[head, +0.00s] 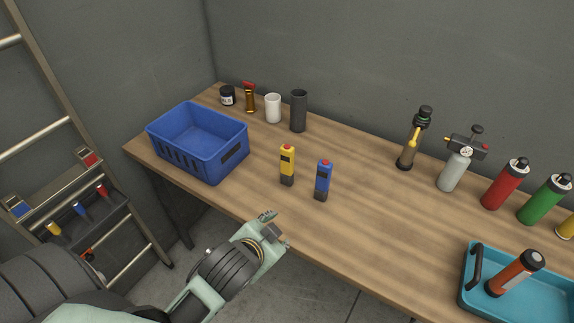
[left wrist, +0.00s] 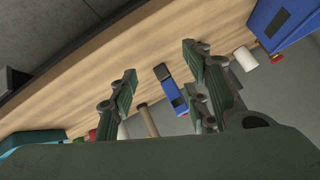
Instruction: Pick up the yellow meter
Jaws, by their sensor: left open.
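The yellow meter (head: 288,165) stands upright near the middle of the table, with a dark lower end and a red top. A blue meter (head: 323,181) of like shape stands just to its right. My left gripper (head: 273,228) is open and empty at the table's front edge, nearer me than the yellow meter and apart from it. In the left wrist view the open fingers (left wrist: 158,78) spread wide, with the blue meter (left wrist: 172,92) showing between them. I cannot make out the yellow meter there; a finger may hide it. My right gripper is not in view.
A blue crate (head: 192,166) stands left on the wooden table (head: 375,233). Cups (head: 273,108) and small items stand behind. Bottles (head: 505,184) and a teal tray (head: 520,290) are right. A ladder (head: 72,125) leans at far left. The table right of the meters is clear.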

